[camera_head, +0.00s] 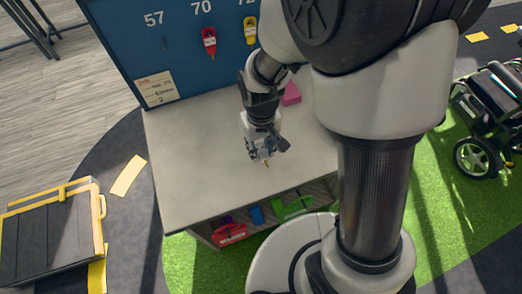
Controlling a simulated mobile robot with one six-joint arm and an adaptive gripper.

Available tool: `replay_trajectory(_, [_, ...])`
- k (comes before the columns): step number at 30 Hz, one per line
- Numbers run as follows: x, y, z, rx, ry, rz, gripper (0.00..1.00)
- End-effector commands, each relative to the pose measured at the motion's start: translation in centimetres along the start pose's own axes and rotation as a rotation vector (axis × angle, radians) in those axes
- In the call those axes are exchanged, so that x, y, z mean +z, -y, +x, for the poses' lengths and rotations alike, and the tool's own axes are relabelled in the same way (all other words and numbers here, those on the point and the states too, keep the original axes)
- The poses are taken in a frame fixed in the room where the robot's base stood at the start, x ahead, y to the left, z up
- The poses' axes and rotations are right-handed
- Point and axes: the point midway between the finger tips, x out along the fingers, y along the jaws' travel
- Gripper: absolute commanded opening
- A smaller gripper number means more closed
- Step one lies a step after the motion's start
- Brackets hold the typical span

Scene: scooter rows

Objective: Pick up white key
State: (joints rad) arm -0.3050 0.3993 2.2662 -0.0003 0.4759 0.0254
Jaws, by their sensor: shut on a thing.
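My gripper (263,155) points down over the pale counter top, near its middle. It is shut on the white key (266,164). Only a small brass-coloured tip shows below the fingers. The fingers hide most of the key, and its white part is hard to tell from the pale gripper and counter. I cannot tell whether the tip touches the counter.
A blue board (170,68) behind the counter (195,150) holds a red key tag (209,42) under 70 and a yellow key tag (250,30). The hook under 57 looks empty. A pink block (291,94) lies behind my gripper. The counter's left side is clear.

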Motion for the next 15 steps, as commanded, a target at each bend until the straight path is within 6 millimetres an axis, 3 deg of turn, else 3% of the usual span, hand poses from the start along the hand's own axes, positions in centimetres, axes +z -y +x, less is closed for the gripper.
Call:
replay_trajectory(1, [-0.2, 0.0, -2.1, 0.0, -0.007, 0.0, 0.14])
replay_trajectory(6, [-0.1, 0.0, -7.3, 0.0, -0.007, 0.0, 0.14])
replay_trajectory(15, [-0.1, 0.0, -13.4, 0.0, -0.003, 0.0, 0.14])
